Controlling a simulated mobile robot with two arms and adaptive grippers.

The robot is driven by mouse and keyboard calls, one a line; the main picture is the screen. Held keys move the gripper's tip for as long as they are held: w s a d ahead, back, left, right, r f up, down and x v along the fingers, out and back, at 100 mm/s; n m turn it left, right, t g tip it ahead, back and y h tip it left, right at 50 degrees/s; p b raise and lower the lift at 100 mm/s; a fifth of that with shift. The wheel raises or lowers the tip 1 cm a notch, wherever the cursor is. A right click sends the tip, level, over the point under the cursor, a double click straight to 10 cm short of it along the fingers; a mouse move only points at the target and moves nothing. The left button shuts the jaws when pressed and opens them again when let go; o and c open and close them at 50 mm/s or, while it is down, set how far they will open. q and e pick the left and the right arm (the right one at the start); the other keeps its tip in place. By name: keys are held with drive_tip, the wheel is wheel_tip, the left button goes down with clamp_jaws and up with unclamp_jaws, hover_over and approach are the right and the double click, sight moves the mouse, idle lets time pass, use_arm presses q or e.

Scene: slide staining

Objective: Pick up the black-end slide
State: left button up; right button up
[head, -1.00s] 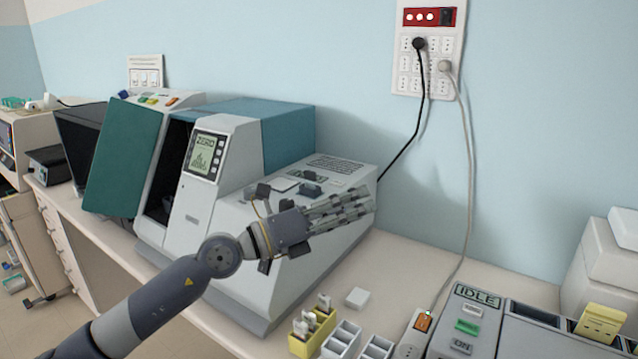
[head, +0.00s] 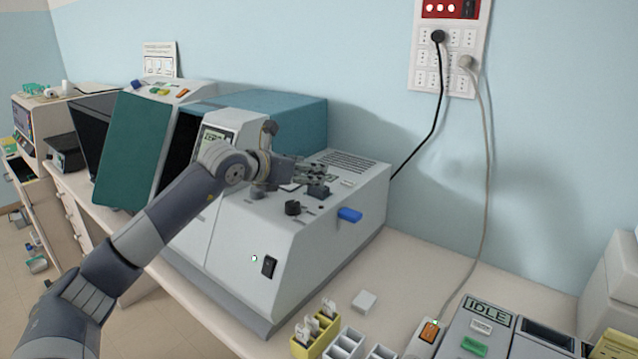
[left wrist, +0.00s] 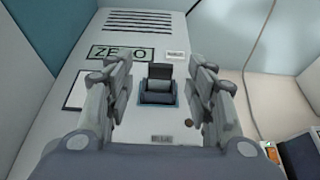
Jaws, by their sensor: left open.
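In the left wrist view, a piece with a black top and a paler lower part (left wrist: 160,72) stands in a small dark holder (left wrist: 158,99) on the machine's top. It looks like the black-end slide. The holder also shows in the head view (head: 318,191), just below my left fingertips. My left gripper (head: 318,173) is open above the machine. In the wrist view its fingers (left wrist: 160,92) appear on either side of the piece, with gaps on both sides. Whether they are at its height I cannot tell. My right gripper is not in view.
The grey machine (head: 225,240) has a black knob (head: 292,208) and a blue tab (head: 350,215). A yellow rack (head: 303,345) with several slides stands in front, beside a small white block (head: 364,301). A device marked IDLE (head: 488,312) is at lower right. Bare counter lies between.

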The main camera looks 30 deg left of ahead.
sight(318, 188)
use_arm(q)
drive_tip(key=shift+w+d+f+p, duration=0.1)
drive_tip(key=shift+w+p, duration=0.25)
drive_tip(key=shift+p, duration=0.05)
drive_tip(key=p+x, duration=0.2)
drive_tip(key=x, duration=0.2)
drive_tip(key=shift+p, duration=0.3)
drive_tip(key=shift+w+f, duration=0.2)
drive_tip(key=shift+f, duration=0.1)
clamp_jaws()
